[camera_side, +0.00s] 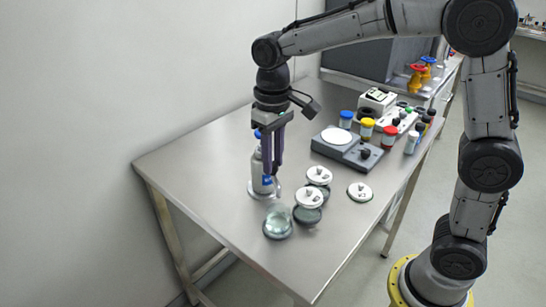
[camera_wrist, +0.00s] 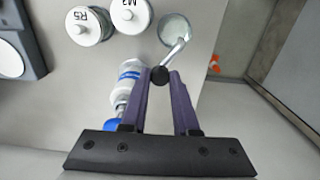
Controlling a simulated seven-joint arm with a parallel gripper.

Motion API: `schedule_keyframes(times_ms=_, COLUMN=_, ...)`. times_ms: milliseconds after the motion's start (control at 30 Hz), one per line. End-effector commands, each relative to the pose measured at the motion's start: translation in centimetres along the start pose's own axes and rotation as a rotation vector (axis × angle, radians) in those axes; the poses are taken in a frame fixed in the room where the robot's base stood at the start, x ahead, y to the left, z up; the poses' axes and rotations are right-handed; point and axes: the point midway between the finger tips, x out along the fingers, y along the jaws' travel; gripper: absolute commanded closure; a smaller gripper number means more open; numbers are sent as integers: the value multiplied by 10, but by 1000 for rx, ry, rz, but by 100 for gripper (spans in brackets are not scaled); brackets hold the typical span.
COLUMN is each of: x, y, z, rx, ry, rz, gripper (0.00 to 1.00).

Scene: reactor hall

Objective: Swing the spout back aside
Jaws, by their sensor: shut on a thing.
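A dispenser bottle (camera_side: 257,172) with a white body and blue parts stands on a round base near the left-middle of the table in the side view. It also shows in the wrist view (camera_wrist: 127,88), left of my fingers. In the wrist view its thin metal spout (camera_wrist: 178,49) runs from a black knob (camera_wrist: 160,76) toward a round glass dish (camera_wrist: 175,30); the spout's end overlaps the dish. The dish also shows in the side view (camera_side: 278,222). My gripper (camera_wrist: 161,76) is shut on the spout at its knob, between the fingertips. My fingers (camera_side: 271,168) partly hide the bottle in the side view.
Lidded jars (camera_side: 308,196) stand close by on the right, with a separate one (camera_side: 359,192) further right. A grey scale (camera_side: 347,146), several coloured-cap bottles (camera_side: 389,136) and a white device (camera_side: 378,100) stand toward the back. The table's left part is clear.

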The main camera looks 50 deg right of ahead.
Motion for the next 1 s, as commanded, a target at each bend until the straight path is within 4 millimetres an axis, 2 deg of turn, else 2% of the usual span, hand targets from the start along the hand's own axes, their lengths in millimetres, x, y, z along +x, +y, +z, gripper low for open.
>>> schedule_keyframes(times_ms=767, x=-1, y=0, z=0, rx=3, ry=3, rz=0, gripper=100)
schedule_keyframes(times_ms=1000, x=-1, y=-5, z=-4, rx=62, ry=3, rz=-1, gripper=100)
